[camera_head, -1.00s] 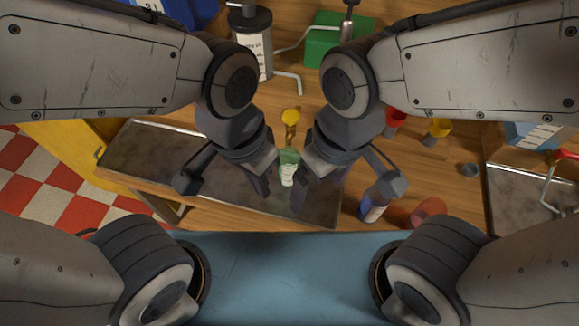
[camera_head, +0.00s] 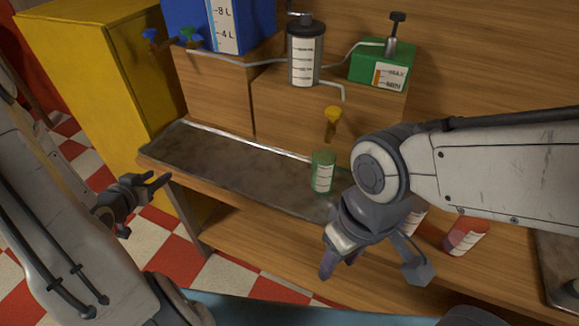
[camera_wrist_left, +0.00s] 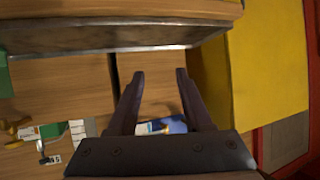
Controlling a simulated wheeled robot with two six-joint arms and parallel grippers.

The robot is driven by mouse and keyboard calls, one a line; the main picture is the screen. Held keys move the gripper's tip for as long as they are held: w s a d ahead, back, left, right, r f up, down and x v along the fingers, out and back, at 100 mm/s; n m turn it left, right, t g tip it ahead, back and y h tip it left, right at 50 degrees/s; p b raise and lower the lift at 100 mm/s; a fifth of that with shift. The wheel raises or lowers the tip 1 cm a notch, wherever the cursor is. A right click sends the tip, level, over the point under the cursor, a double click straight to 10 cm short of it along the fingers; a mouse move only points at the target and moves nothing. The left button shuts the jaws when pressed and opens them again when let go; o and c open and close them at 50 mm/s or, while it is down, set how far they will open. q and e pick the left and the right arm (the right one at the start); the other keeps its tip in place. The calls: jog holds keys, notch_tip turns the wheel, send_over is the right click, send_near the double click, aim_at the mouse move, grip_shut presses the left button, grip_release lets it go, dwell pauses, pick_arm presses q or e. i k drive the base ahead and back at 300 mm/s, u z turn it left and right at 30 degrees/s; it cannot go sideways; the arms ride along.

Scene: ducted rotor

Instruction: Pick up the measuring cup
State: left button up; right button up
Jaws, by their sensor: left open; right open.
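The measuring cup (camera_head: 323,172), a green see-through cup with a white marked label, stands upright near the right end of the dark metal tray (camera_head: 225,165). My left gripper (camera_head: 146,205) is open and empty, off the tray's left front edge and well to the left of the cup. Its two fingers (camera_wrist_left: 160,75) show apart in the left wrist view. My right gripper (camera_head: 338,262) is in front of the cup and below it in the picture. Its fingers look empty, and my arm covers the tray's right end.
A blue tank (camera_head: 220,25), a grey cylinder (camera_head: 305,55) with a bent pipe and a green box (camera_head: 380,70) stand behind the tray. A yellow valve handle (camera_head: 333,113) is behind the cup. A yellow cabinet (camera_head: 90,80) stands at left. A red cup (camera_head: 465,236) lies at right.

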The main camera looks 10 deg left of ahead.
aim_at(324, 160)
jog(key=u, duration=1.25)
jog(key=k, duration=1.2)
jog(key=z, duration=1.7)
jog(key=i, duration=1)
